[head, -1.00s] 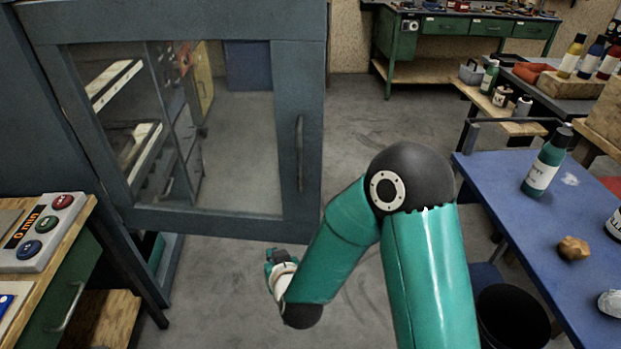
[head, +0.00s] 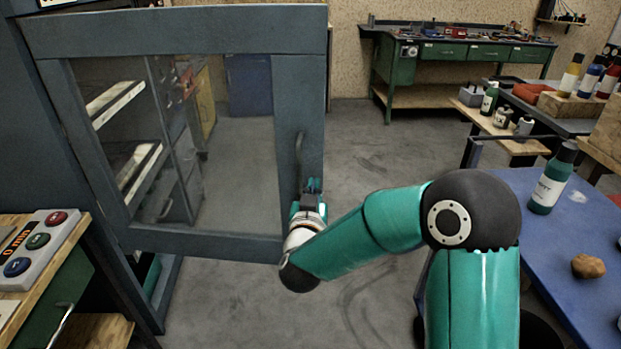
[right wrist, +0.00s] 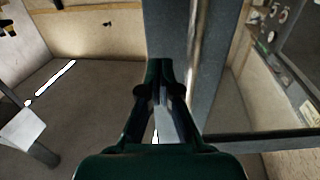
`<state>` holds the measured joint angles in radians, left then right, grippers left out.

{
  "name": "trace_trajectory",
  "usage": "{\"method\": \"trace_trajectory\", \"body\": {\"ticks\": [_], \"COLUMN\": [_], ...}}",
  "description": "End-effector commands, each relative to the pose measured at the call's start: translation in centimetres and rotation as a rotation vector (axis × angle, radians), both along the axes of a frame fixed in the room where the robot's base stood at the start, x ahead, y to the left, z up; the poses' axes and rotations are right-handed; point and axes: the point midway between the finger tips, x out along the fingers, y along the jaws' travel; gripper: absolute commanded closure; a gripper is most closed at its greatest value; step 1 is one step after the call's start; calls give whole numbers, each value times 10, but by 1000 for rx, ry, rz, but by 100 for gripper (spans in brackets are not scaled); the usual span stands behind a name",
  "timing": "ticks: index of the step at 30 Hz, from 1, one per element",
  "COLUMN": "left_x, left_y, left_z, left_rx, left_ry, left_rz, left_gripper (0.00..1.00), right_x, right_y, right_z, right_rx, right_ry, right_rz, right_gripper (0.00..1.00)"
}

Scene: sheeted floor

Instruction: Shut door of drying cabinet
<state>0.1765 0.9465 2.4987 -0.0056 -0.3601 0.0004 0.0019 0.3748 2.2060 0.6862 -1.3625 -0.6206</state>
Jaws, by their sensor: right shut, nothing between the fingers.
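The drying cabinet (head: 35,115) stands at the left, blue-grey. Its door (head: 175,21), a metal frame around a clear window, stands open, swung out towards me. A vertical bar handle (head: 299,160) is on the door's free-side stile. My right gripper (head: 314,186) is shut and empty, pointing up at the stile near the handle's lower end. In the right wrist view its fingers (right wrist: 163,75) overlap the door's stile (right wrist: 168,28), with the window to the right; I cannot tell whether they touch it. My left gripper is out of view.
A control box (head: 40,241) with several buttons sits on a wooden bench at the lower left. A blue table (head: 520,225) with a bottle (head: 553,180) is at the right. Bare floor (head: 375,160) lies between door and table.

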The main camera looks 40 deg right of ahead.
Motion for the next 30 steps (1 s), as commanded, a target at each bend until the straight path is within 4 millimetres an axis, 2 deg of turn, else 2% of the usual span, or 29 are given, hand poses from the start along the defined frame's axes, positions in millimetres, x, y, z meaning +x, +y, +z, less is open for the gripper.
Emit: {"method": "trace_trajectory", "body": {"ticks": [6, 12, 19, 20, 21, 26, 30], "left_x": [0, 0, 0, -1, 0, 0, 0], "left_y": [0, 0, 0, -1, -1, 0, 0], "left_z": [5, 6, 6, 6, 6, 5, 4], "left_rx": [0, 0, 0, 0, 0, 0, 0], "left_ry": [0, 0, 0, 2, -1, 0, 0], "left_rz": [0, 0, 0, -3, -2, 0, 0], "left_gripper": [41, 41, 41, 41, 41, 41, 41], "right_x": [22, 29, 29, 31, 30, 34, 48], "right_y": [-20, -26, -26, -6, -15, -27, -37], "right_z": [0, 0, 0, -1, -1, -1, -1], "right_rx": [1, 0, 1, 1, 1, 1, 0], "right_ry": [1, 0, 1, 2, 2, 0, 0], "right_rz": [-2, -1, -1, 9, 4, 10, 40], "right_gripper": [100, 100, 100, 100, 100, 100, 100]}}
